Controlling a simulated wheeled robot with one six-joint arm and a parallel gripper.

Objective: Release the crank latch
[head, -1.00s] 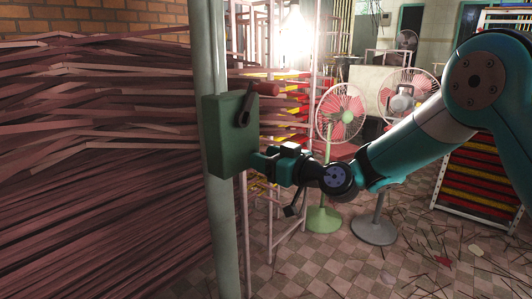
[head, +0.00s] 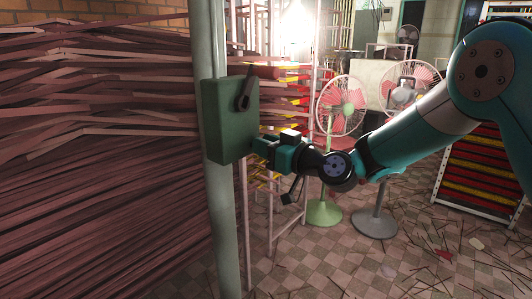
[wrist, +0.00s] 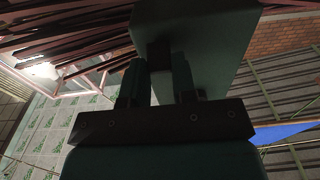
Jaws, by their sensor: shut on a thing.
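A green crank box (head: 229,125) is fixed to the upright pole. A dark crank arm (head: 245,90) sits on its front, with a dull red handle (head: 264,72) at the top. My gripper (head: 257,146) reaches the box's right side from the right, low down. In the wrist view, my gripper's fingers (wrist: 158,82) are shut on a small dark block, which I take for the latch (wrist: 159,54), at the face of the green box (wrist: 208,45). The fingers hide part of the block, so its exact position is hard to tell.
The grey-green pole (head: 221,215) stands in front of a large stack of reddish-brown sticks (head: 95,180). A green-based pedestal fan (head: 341,105) and a grey-based one (head: 375,223) stand behind my arm. Loose sticks litter the checkered floor (head: 350,270).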

